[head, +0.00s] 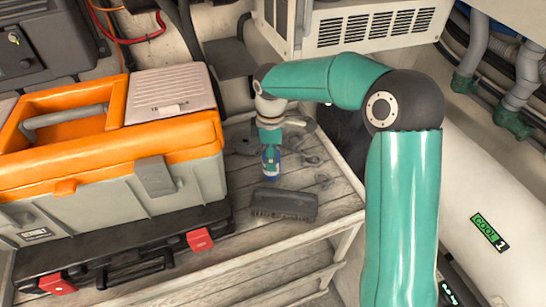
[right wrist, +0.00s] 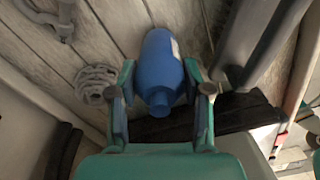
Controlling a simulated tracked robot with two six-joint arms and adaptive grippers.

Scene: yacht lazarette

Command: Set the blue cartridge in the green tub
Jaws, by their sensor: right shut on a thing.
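The blue cartridge (head: 270,160) is at the slatted wooden shelf, to the right of the toolbox. My right gripper (head: 270,148) reaches over it from behind and is shut on it. In the right wrist view the blue cartridge (right wrist: 163,65) lies between the two fingers of my right gripper (right wrist: 159,88), its narrow neck towards the wrist. I cannot tell whether the cartridge touches the boards. No green tub shows in either view. My left gripper is not in view.
A grey and orange toolbox (head: 110,150) fills the left of the shelf (head: 240,240). A dark block (head: 283,204) lies in front of the cartridge. A light coil (right wrist: 95,82) lies beside it in the right wrist view. A white cylinder (head: 490,190) stands at right.

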